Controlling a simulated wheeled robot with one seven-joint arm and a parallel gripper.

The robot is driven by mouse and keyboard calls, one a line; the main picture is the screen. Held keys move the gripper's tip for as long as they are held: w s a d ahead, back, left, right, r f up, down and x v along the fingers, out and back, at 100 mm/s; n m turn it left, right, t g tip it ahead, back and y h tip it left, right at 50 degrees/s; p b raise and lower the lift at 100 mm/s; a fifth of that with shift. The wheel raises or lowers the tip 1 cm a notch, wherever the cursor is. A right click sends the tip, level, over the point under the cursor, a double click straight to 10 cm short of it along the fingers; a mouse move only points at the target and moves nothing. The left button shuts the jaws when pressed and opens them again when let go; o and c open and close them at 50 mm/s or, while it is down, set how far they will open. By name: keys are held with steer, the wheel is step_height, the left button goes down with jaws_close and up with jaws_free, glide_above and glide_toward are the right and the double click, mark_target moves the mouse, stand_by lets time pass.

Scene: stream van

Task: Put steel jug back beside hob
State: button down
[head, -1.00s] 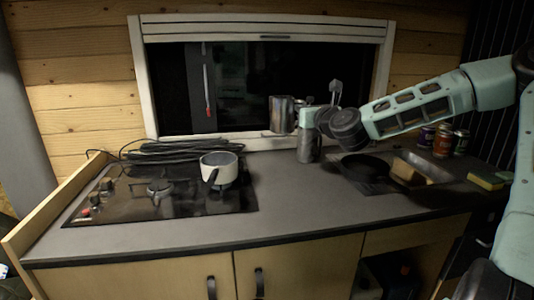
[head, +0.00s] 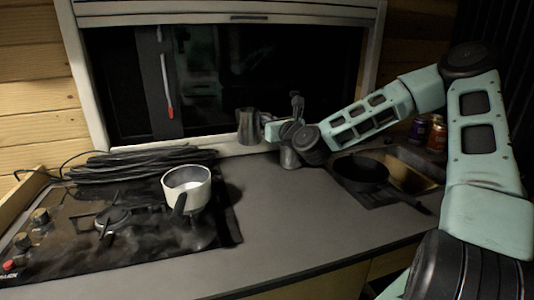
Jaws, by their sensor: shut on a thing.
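The steel jug (head: 247,127) is held up in front of the window, near its sill. My gripper (head: 264,131) is shut on it from the right side. The jug looks about upright, and its right side is partly hidden by the gripper. The hob (head: 140,232) is a black glass plate on the left of the counter, with knobs at its left end. The jug is to the right of and beyond the hob, clear of it.
A white pan (head: 186,190) stands on the hob's right part. Coiled black cable (head: 130,165) lies behind the hob. A grey metal container (head: 289,158) stands below my wrist. A black frying pan (head: 360,172) is by the sink. The counter (head: 275,215) right of the hob is bare.

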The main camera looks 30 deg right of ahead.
step_height(320, 180, down, 10)
steer(key=shift+r, duration=0.1)
stand_by(0.4)
steer(key=c, duration=1.6)
jaws_free()
steer(key=shift+o, duration=0.2)
steer(key=shift+s, duration=0.15)
steer(key=s, duration=0.8)
steer(key=s+a+b, duration=0.1)
steer(key=s, duration=0.2)
steer(key=shift+s, duration=0.4)
